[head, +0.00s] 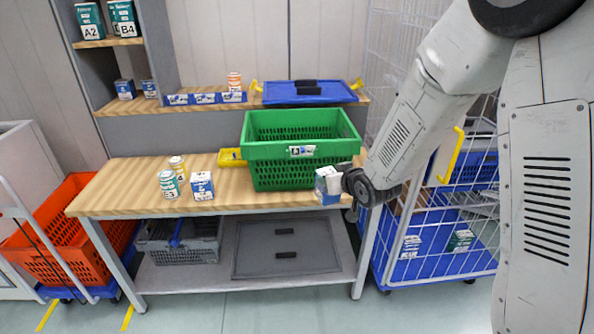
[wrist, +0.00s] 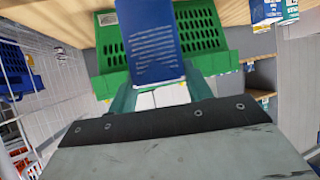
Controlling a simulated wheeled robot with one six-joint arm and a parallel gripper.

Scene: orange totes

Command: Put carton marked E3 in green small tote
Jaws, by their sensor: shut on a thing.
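A blue and white carton (head: 326,186) is in my gripper (head: 338,184), in front of the right end of the wooden table in the head view. In the wrist view, the carton's blue face with pale printed lines (wrist: 150,45) stands between the two fingers of my gripper (wrist: 160,92), which is shut on it. No E3 mark can be read on it. The green tote (head: 300,150) stands on the table, behind and left of the carton. Its perforated wall also shows beyond the carton in the wrist view (wrist: 112,52). The tote's floor is hidden.
Another blue and white carton (head: 202,186) and two cans (head: 169,184) stand left on the table (head: 125,185). A small yellow bin (head: 231,158) sits beside the tote. A wire cage trolley (head: 440,230) stands right.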

